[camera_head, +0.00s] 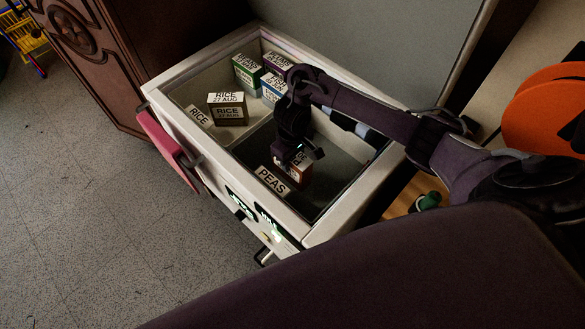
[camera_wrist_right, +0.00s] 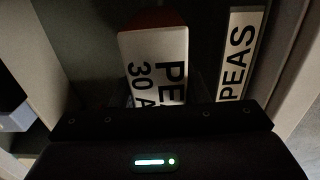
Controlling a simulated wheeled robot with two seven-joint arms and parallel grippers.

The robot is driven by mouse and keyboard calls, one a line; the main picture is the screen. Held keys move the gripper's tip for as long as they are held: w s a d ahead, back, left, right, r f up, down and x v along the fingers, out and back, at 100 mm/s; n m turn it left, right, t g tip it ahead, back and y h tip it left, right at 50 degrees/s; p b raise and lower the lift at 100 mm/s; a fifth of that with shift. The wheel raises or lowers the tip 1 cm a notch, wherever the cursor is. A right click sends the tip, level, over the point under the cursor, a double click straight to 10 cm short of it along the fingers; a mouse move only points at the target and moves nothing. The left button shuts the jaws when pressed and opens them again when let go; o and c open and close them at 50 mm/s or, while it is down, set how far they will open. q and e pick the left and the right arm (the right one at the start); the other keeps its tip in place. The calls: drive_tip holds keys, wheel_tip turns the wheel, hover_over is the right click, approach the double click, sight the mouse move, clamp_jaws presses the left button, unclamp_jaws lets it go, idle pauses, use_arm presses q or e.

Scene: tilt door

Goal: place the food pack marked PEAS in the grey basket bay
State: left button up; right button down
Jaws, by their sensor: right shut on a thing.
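The food pack marked PEAS (camera_head: 293,172), red-brown with a white top label, is in my right gripper (camera_head: 300,156), inside the dark grey bay (camera_head: 335,163) of the open chest. My right gripper is shut on it, pointing down. In the right wrist view the pack's label (camera_wrist_right: 155,62) reads "PE" and "30 A", partly cut off. A PEAS sign (camera_head: 272,181) is on that bay's front wall, beside the pack; it also shows in the right wrist view (camera_wrist_right: 238,55). Whether the pack touches the bay floor is hidden. My left gripper is out of view.
The pale chest rim (camera_head: 340,215) surrounds the bays. The raised lid (camera_head: 370,40) stands behind. Much of the grey bay's floor is bare.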

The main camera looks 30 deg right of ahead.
wheel_tip(320, 180, down, 4)
drive_tip(key=shift+f+b, duration=0.1)
drive_tip(key=shift+b, duration=1.1)
drive_tip(key=c, duration=0.8)
unclamp_jaws()
wheel_tip(320, 180, up, 12)
drive_tip(key=p, duration=0.8)
drive_tip(key=shift+s, duration=0.1)
